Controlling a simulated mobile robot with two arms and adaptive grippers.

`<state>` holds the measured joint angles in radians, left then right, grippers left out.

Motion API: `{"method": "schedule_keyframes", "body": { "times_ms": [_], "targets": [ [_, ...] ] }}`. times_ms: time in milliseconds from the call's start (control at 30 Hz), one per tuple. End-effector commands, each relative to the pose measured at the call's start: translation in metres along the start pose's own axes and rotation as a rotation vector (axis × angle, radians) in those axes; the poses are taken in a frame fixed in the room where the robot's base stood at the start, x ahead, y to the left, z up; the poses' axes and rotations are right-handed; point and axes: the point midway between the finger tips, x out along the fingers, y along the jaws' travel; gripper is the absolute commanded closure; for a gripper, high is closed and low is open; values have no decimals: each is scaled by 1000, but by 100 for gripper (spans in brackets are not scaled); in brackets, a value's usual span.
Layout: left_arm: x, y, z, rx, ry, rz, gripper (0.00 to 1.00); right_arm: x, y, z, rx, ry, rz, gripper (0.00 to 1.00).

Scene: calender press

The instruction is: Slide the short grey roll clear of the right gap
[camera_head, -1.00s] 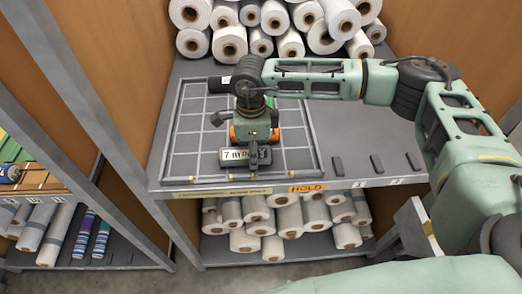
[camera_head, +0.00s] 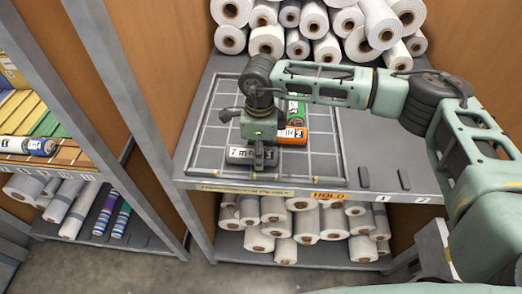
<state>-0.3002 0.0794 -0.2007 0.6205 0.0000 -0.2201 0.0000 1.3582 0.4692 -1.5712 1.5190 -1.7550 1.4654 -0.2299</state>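The short grey roll (camera_head: 238,154), with a white label reading "7 m", lies crosswise near the front of the gridded board on the shelf. My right gripper (camera_head: 260,157) points down over the roll's right half and hides part of its label. I cannot tell whether its fingers touch the roll or how far apart they are. An orange roll (camera_head: 294,135) lies just behind and to the right, partly hidden by my gripper. A green roll (camera_head: 297,108) shows behind it, partly under my arm. My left gripper is not in view.
White rolls (camera_head: 340,22) are stacked at the back. More rolls (camera_head: 305,219) fill the lower shelf. The gridded board (camera_head: 203,137) has bare squares at left and right. Small dark blocks (camera_head: 364,178) stand on the shelf's front right. A post (camera_head: 130,115) stands at left.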

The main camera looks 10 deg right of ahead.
Motion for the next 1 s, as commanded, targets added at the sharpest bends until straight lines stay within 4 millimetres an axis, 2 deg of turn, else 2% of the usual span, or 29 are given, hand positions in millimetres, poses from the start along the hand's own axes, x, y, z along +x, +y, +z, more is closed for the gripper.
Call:
{"method": "schedule_keyframes", "body": {
  "times_ms": [133,400,533,1000],
  "targets": [
    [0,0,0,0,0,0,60,0,0,0,0,0,0,38],
    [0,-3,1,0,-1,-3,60,0,0,0,0,0,0,38],
    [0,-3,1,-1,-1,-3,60,-8,0,0,0,-1,-1,38],
    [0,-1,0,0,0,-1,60,-99,0,1,0,-2,-2,38]
  ]
}}
